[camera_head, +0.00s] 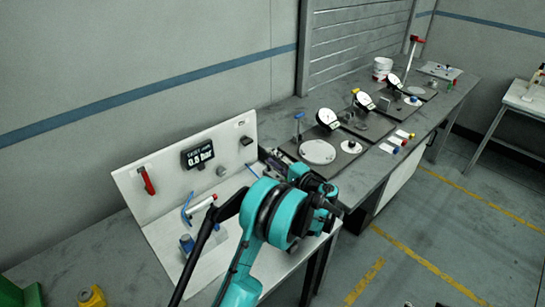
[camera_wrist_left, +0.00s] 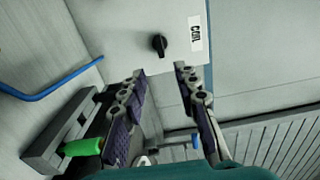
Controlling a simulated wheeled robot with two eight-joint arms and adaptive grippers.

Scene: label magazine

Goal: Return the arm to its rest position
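My left arm's teal wrist reaches over the workbench in the head view. Its gripper (camera_head: 272,160) is partly hidden behind the wrist, near the right edge of the white upright panel (camera_head: 160,205). In the left wrist view the gripper (camera_wrist_left: 159,76) has its two purple-padded fingers apart, with nothing held between them. Beyond the fingertips is a pale panel face with a black knob (camera_wrist_left: 159,45) and a white label (camera_wrist_left: 196,33). My right gripper is not in view.
The panel carries a gauge display (camera_head: 198,154) reading 0.5 bar and a red handle (camera_head: 147,180). Dial gauges on dark plates (camera_head: 360,122) stand along the bench to the right. A blue tube (camera_wrist_left: 50,84) and a green cylinder (camera_wrist_left: 83,147) lie left of the fingers.

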